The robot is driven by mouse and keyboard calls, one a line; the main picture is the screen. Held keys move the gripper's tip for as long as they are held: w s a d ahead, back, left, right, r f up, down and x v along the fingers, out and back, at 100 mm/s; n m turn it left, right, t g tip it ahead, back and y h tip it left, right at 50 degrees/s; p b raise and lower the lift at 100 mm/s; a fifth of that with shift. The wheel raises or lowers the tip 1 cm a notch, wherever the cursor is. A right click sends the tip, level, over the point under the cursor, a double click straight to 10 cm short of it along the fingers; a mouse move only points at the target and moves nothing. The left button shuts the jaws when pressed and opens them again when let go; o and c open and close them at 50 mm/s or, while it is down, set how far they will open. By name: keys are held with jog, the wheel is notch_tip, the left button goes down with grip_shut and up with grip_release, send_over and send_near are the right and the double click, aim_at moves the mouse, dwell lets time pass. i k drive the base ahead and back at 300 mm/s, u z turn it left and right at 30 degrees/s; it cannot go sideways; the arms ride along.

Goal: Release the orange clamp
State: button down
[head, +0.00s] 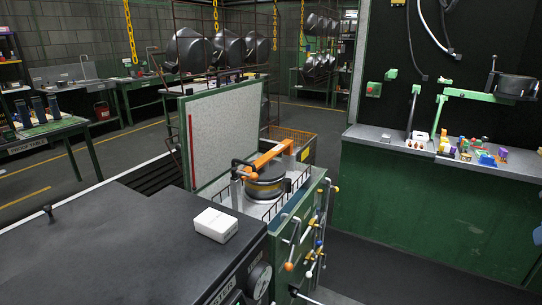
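The orange clamp (270,157) reaches across the top of a dark pot (266,188) with a yellowish band. The clamp's bar slopes from its post on the right down to a dark handle end at the left, over the pot. I cannot tell whether it presses on the pot. The pot sits in a wire-edged tray in the top of a green cabinet (283,228), whose grey-lined lid (228,133) stands open behind it. My gripper is not in view.
A dark bench (130,245) with a white box (215,224) and a gauge (259,281) stands in front. Levers with coloured knobs (311,257) stick out from the cabinet's right side. A counter (392,142) with small coloured parts is at right. Black pots (188,50) hang behind.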

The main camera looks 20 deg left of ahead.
aim_at(248, 174)
jog(key=u, duration=0.3)
jog(key=i, duration=1.3)
jog(key=u, duration=0.45)
